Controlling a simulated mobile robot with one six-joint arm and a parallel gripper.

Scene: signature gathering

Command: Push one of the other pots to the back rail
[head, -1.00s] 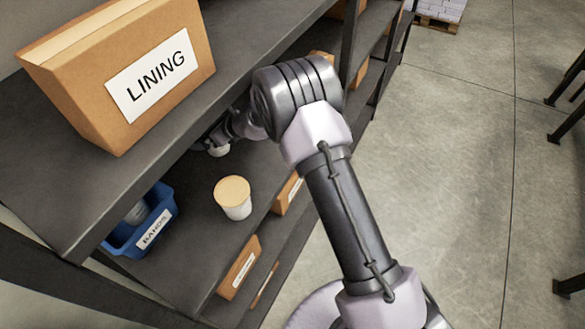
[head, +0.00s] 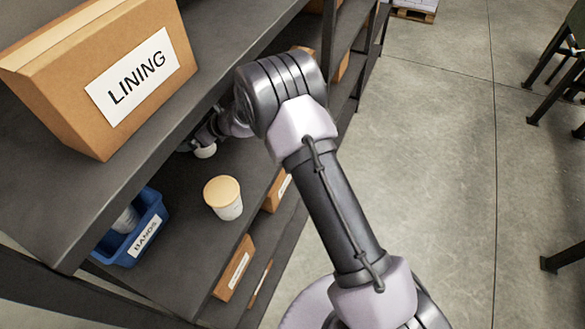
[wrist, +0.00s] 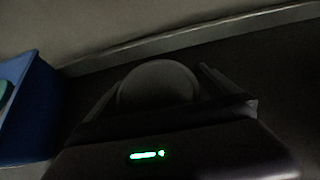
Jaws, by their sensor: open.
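In the wrist view, a round pot top (wrist: 158,80), dark in the shade, sits between the two fingers of my gripper (wrist: 154,88). The fingers are apart, one on each side of it; whether they touch it I cannot tell. The back rail (wrist: 185,40) runs along the rear of the shelf beyond the pot, with a dark strip of shelf between. A white pot with a tan lid (head: 223,196) stands upright near the front of the lower shelf, apart from my arm.
A blue bin labelled BANDS (head: 140,236) stands on the lower shelf; a blue bin also shows at the wrist view's left (wrist: 28,112). A LINING box (head: 115,80) sits on the upper shelf (head: 222,75), above my reach. Brown boxes (head: 235,268) stand lower down.

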